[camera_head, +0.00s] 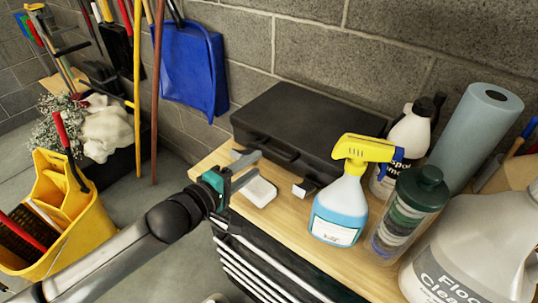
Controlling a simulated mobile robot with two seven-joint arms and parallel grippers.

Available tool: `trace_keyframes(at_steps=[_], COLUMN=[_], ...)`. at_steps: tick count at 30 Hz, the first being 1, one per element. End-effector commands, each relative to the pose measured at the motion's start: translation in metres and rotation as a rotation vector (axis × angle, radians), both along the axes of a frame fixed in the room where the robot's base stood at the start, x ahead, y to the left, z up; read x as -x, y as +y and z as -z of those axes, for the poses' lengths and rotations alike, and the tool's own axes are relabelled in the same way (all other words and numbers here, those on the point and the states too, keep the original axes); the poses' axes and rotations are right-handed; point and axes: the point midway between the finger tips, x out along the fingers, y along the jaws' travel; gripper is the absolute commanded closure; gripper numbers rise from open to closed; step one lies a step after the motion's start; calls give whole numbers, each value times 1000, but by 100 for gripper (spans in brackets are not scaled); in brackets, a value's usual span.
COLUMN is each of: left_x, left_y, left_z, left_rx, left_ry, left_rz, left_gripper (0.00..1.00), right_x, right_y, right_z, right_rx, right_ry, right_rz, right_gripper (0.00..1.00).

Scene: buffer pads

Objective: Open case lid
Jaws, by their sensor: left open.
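A black case (310,122) lies flat on the wooden tabletop against the block wall, with its lid down. Its handle shows on the front side facing me. My left gripper (253,167) is open and empty. It appears near the left front corner of the case, above the table edge. I cannot tell whether a finger touches the case. My right gripper is not in view.
A white pad (259,192) and a small pale block (303,188) lie before the case. A yellow-topped spray bottle (340,205), a dark-capped bottle (403,210), a large jug (470,255) and a blue roll (476,130) crowd the right. A yellow bucket (75,230) stands lower left.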

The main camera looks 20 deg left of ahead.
Motion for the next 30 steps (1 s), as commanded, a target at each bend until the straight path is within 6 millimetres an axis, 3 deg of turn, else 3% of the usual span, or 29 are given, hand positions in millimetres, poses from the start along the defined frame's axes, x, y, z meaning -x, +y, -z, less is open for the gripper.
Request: trace_keyframes(at_steps=[15, 30], left_x=[-54, -62], left_y=[-20, -23], left_z=[13, 14], left_rx=[0, -1], left_ry=[0, 1], left_rz=[0, 0], left_gripper=[54, 55], right_x=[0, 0], right_y=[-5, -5], right_z=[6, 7], right_rx=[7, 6], right_ry=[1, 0], right_rz=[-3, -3], right_gripper=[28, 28])
